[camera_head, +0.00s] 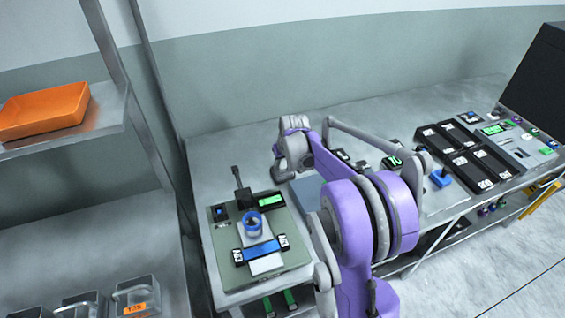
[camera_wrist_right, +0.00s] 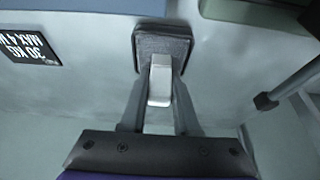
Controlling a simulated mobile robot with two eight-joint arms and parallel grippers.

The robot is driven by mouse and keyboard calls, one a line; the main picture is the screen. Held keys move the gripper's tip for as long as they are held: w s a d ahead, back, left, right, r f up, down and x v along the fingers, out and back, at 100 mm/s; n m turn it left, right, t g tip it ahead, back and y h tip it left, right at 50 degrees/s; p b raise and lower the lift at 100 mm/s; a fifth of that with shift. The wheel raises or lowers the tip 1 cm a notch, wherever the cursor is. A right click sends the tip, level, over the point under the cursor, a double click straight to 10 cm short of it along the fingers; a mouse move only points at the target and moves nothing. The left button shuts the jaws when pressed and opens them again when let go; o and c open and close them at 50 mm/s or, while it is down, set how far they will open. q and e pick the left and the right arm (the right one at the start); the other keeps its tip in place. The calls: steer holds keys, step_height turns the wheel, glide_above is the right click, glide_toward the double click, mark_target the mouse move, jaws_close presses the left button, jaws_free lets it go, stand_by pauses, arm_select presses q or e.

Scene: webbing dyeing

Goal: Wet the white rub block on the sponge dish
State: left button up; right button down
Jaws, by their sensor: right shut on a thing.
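In the right wrist view my right gripper (camera_wrist_right: 160,75) is shut on the white rub block (camera_wrist_right: 159,90), with a finger on each side of it. The sponge dish (camera_wrist_right: 163,42), a dark grey square pad with a rim, lies just beyond the fingertips. The block's far end overlaps the near edge of the pad in the picture. I cannot tell if it touches the pad. In the head view my purple and grey right arm covers this part of the bench, and the dish and block cannot be made out. My left gripper is not in view.
A pale green machine (camera_head: 222,245) with a blue ring (camera_head: 252,223) and an upright black handle stands left of my arm. Black trays and a control panel (camera_head: 520,148) are at right. An orange bin (camera_head: 43,110) sits on the left shelf.

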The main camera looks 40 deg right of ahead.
stand_by(0.6)
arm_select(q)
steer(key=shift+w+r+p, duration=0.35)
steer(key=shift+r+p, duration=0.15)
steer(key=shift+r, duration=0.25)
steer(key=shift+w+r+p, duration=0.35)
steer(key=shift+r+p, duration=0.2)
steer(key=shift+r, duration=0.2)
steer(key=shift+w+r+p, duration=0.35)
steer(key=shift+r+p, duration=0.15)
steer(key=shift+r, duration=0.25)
arm_select(e)
steer(key=shift+r, duration=3.45)
steer(key=shift+r, duration=0.1)
